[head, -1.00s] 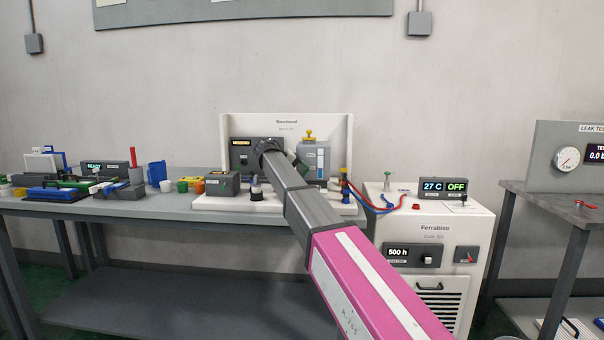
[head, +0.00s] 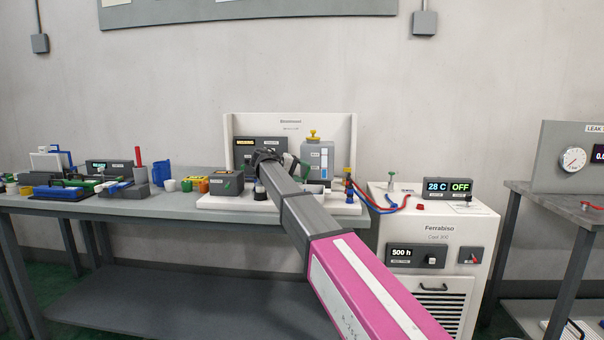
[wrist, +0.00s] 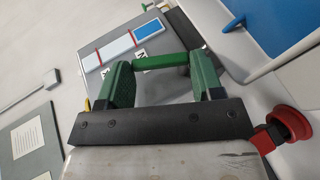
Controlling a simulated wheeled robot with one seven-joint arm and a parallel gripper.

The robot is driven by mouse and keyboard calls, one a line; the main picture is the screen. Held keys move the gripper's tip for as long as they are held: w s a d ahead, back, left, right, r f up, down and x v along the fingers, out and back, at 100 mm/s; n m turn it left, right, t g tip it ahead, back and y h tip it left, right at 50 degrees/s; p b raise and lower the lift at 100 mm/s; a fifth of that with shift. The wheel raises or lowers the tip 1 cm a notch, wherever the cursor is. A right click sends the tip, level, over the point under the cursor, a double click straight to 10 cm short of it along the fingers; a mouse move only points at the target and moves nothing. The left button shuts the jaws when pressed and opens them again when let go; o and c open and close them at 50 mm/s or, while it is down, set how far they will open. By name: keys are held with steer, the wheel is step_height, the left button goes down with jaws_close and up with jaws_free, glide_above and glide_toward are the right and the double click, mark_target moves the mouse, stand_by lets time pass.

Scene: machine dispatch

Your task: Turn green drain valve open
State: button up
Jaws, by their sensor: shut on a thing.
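In the wrist view, my gripper (wrist: 162,75) has two green fingers on a dark bracket. A slim green bar, which looks like the drain valve's handle (wrist: 160,61), spans the gap between the fingertips, and the gripper is shut on it. The grey tank (wrist: 88,60) with a blue level strip lies just behind it. In the head view, the tank (head: 318,160) with a yellow top knob stands on the white bench machine. My arm reaches in front of the machine, and its end hides most of the valve area there.
A white chiller (head: 437,213) showing 28 C and OFF stands right of the bench, joined by red and blue hoses (head: 388,205). Cups, a dark box (head: 226,182) and blue fixtures (head: 58,193) crowd the bench's left. A red knob (wrist: 294,122) shows in the wrist view.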

steer(key=o, duration=0.9)
